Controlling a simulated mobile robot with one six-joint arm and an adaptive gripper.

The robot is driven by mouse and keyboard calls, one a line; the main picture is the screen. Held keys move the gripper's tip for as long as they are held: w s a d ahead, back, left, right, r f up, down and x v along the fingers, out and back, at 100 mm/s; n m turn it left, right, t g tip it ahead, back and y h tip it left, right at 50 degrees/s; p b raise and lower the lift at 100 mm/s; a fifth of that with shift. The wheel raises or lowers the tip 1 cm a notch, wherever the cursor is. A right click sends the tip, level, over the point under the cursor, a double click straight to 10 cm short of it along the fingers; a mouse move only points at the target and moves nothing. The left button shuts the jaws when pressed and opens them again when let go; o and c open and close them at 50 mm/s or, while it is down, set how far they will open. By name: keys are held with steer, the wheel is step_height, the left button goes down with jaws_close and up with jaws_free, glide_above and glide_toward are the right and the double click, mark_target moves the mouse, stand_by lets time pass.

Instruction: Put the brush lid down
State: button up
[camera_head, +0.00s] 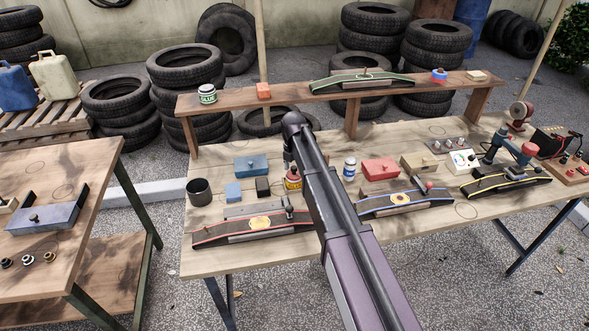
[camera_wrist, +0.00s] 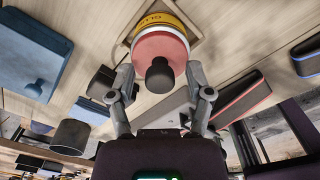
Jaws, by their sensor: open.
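The brush lid (camera_wrist: 160,50) is a pinkish-red disc with a black knob (camera_wrist: 159,76). In the wrist view it covers the end of a yellow can (camera_wrist: 162,20) with dark lettering and appears seated on it. The yellow can also shows in the head view (camera_head: 292,182), standing on the middle table just left of my arm. My gripper (camera_wrist: 160,80) is open, with one finger on each side of the black knob. A gap shows between the knob and both fingers. In the head view my arm hides part of this area.
Near the can stand a dark cup (camera_head: 199,192), a blue box (camera_head: 251,166), a small black box (camera_head: 263,187) and a white-and-blue can (camera_head: 349,169). A red-edged ramp (camera_head: 225,234) lies in front. A raised shelf (camera_head: 290,97) spans the back. Bare wood shows at the table's front right.

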mark_target(296, 169)
step_height(296, 169, up, 12)
steer(key=p, duration=1.1)
steer(key=shift+p, duration=0.3)
steer(key=shift+s+f, duration=0.1)
stand_by(0.5)
steer(key=s+d+m, duration=2.3)
steer(key=s+m, duration=0.2)
steer(key=m, duration=0.5)
steer(key=shift+s, duration=0.4)
steer(key=shift+d, duration=0.1)
